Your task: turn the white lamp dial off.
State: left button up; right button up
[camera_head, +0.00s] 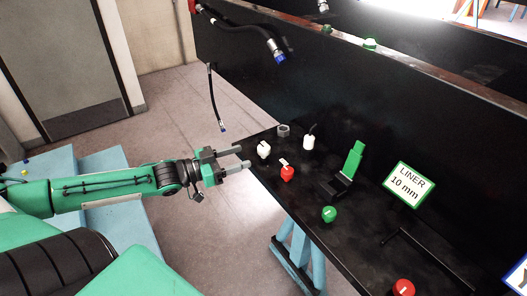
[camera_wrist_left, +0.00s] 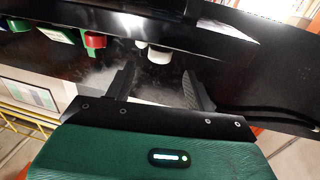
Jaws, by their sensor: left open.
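The white lamp dial (camera_head: 263,150) is a small white knob on the near left part of the black bench top. My left gripper (camera_head: 243,157) is open and empty, with its fingertips just left of the dial and apart from it. In the left wrist view, a white rounded knob (camera_wrist_left: 159,56), which looks like the dial, shows beyond the gap between the open fingers (camera_wrist_left: 160,78). The dial's pointer setting is too small to read. My right gripper is not in view.
A red dial (camera_head: 287,174) stands close to the white one. A white cylinder (camera_head: 309,142), a grey nut (camera_head: 283,130), a green stand (camera_head: 353,160) and a green dial (camera_head: 329,214) are also on the bench. Black hoses (camera_head: 240,30) hang behind.

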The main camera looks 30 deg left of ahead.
aim_at(264, 147)
pick_arm(q)
jog(key=shift+x, duration=4.2)
jog(key=shift+c, duration=0.2)
jog(key=c, duration=0.9)
